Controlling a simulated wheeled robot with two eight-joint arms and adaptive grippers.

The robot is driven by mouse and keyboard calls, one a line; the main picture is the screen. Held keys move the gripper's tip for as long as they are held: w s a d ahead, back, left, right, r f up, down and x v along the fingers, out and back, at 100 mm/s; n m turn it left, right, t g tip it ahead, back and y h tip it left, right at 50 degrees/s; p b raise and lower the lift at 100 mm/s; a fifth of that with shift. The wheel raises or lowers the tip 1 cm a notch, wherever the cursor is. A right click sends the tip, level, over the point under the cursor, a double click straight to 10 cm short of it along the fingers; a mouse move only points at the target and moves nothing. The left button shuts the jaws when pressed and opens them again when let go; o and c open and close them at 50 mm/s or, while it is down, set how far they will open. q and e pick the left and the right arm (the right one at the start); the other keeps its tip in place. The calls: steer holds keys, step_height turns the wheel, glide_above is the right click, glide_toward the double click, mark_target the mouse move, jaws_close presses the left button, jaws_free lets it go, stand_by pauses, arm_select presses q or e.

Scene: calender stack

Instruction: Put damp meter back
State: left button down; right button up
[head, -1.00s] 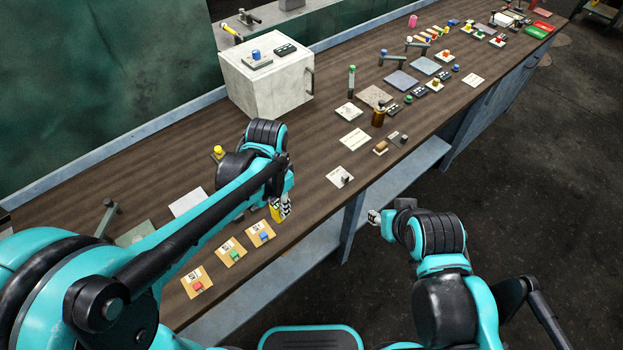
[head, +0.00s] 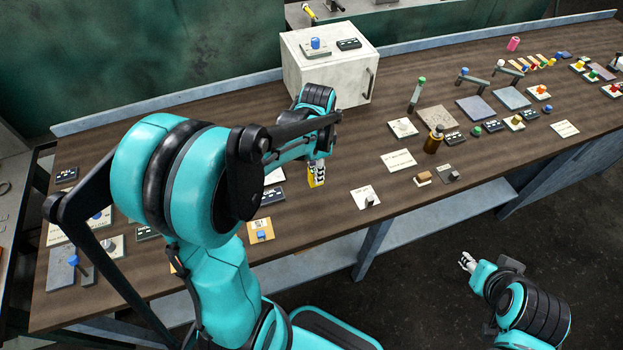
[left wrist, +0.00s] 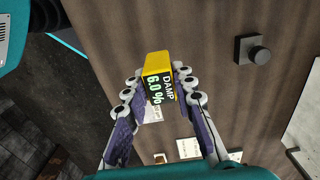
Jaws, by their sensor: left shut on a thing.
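The damp meter (head: 318,178) is a small yellow block. In the left wrist view the damp meter (left wrist: 157,74) shows a dark face reading "DAMP 6.0 %". My left gripper (head: 317,170) is shut on it, with a finger on each side in the left wrist view (left wrist: 157,86). The meter is over the brown bench; I cannot tell its exact height above the top. My right gripper (head: 466,262) is beyond the bench's front edge, over the floor, and too small to tell open from shut.
A white cabinet (head: 325,75) stands behind my left gripper. A white card with a grey block (head: 368,200) lies to its right, and an orange card with a blue button (head: 260,236) to its lower left. An amber bottle (head: 434,141) stands farther right.

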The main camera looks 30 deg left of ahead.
arm_select(q)
steer(key=shift+w+a+f+b, duration=0.2)
steer(key=shift+a+f+b, duration=0.2)
steer(key=shift+f, duration=0.6)
steer(key=shift+w+a+f+b, duration=0.15)
steer(key=shift+a+f+b, duration=0.15)
steer(key=shift+a+f, duration=0.45)
steer(key=shift+w+a+f+b, duration=0.25)
steer(key=shift+f+b, duration=0.1)
steer(key=shift+f, duration=0.85)
steer(key=shift+s, duration=0.1)
steer(key=c, duration=1.3)
jaws_free()
steer(key=shift+f, duration=0.1)
steer(key=shift+o, duration=0.2)
